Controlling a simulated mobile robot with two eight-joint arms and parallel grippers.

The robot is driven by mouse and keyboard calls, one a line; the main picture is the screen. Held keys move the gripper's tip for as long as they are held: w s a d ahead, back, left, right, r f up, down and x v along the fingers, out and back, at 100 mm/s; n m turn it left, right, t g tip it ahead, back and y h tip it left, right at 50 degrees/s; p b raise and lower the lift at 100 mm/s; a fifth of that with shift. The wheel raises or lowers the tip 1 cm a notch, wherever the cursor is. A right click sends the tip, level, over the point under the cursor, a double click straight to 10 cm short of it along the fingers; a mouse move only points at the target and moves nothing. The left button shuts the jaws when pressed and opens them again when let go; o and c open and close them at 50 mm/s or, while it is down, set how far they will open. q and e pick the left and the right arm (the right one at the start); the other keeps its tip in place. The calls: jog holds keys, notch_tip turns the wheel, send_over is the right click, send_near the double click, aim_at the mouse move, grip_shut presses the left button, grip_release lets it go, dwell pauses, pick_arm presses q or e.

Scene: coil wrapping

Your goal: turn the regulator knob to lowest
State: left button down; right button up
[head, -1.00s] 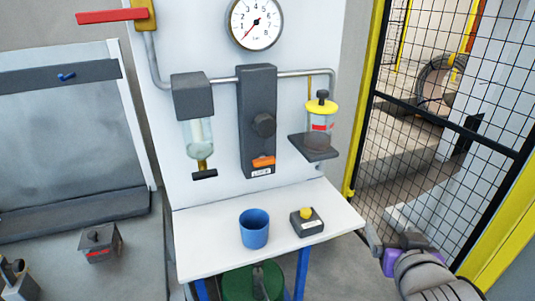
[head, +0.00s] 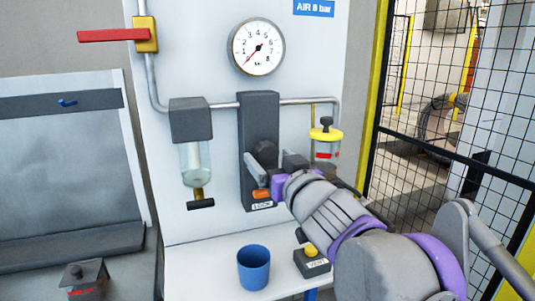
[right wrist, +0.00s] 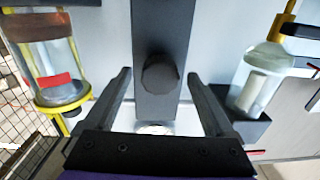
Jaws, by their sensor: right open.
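The regulator is a dark grey upright block (head: 259,115) on the white panel, with a round dark knob on its front. In the right wrist view the knob (right wrist: 161,75) sits between the two fingers, a little beyond their tips, with a gap on each side. My right gripper (head: 275,160) is open in front of the regulator and partly hides the knob in the head view. An orange tab (head: 261,194) and a small label sit below the knob. The pressure gauge (head: 256,47) above has a red needle pointing to the lower left. My left gripper is out of view.
A filter bowl (head: 195,160) hangs left of the regulator, and a yellow-capped lubricator (head: 326,145) is close on the right. A red-handled valve (head: 113,35) is at upper left. A blue cup (head: 253,267) and a yellow-button box (head: 312,260) stand on the shelf below.

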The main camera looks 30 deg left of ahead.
jog(key=shift+x, duration=0.95)
jog(key=c, duration=1.4)
jog(key=shift+o, duration=0.2)
jog(key=shift+n, duration=0.4)
